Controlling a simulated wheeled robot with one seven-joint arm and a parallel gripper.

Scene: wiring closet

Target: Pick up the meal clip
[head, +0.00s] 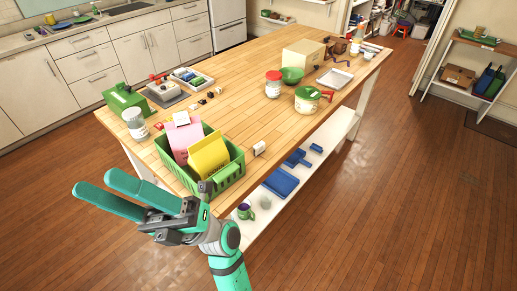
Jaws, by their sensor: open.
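My gripper (93,181) is open and empty, with two teal fingers pointing left. It is in the lower left of the head view, in front of the near end of the wooden table. I cannot tell for sure which thing is the meal clip. A small white piece with a dark end (259,148) sits at the table's near right edge, right of the green basket. A small red piece (158,126) lies left of the basket. The green basket (229,174) holds a pink packet (184,138) and a yellow packet (208,157).
The wooden table (240,120) also bears a white-lidded jar (135,124), a green box (124,98), a red-lidded jar (273,84), a green-lidded tub (307,100) and a cardboard box (303,57). A white shelf below holds blue trays (280,182). The wooden floor at right is clear.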

